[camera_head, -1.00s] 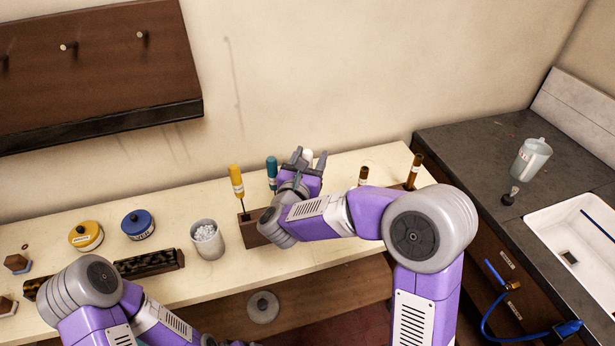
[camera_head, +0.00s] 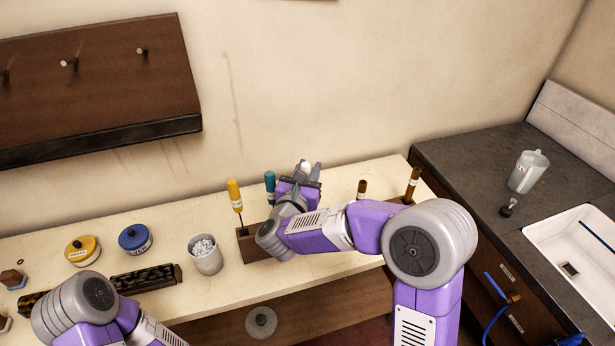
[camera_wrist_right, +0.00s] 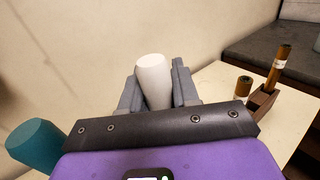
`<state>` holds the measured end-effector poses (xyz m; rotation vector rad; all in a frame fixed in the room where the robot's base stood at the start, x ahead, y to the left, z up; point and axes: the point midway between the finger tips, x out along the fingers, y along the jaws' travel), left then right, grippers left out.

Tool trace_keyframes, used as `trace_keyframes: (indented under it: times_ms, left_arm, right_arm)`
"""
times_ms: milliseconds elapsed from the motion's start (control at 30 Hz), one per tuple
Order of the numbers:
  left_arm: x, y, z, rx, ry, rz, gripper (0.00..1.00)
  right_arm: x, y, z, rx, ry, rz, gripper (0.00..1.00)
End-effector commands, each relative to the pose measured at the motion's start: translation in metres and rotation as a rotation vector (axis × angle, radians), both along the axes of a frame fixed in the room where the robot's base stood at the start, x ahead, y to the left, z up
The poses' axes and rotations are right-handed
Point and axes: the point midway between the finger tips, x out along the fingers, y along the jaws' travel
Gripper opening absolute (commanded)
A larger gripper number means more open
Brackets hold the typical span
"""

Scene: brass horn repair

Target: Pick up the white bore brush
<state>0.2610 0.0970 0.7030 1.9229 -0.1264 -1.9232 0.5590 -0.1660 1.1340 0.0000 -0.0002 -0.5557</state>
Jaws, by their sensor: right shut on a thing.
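The white bore brush shows its white handle (camera_wrist_right: 154,80) upright between the fingers of my right gripper (camera_wrist_right: 158,92) in the right wrist view. The fingers are shut on it from both sides. In the head view the top of the white handle (camera_head: 306,167) shows between the fingertips of the right gripper (camera_head: 308,172). The lower part of the brush is hidden by the gripper and arm. My left arm comes in at the lower left of the head view; its gripper is out of the frame.
A white cup (camera_head: 206,258) and yellow and blue tins (camera_head: 135,238) stand left. A sink (camera_head: 580,247) is at right.

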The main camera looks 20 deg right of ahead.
Motion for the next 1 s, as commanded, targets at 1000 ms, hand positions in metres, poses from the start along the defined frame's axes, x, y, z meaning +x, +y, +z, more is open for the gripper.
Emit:
trace_keyframes:
  times_ms: [1000]
  left_arm:
    - [0.0, 0.0, 0.021, 0.0, 0.0, 0.0, 1.0]
  right_arm:
    - [0.0, 0.0, 0.169, 0.002, -0.002, 0.0, 0.0]
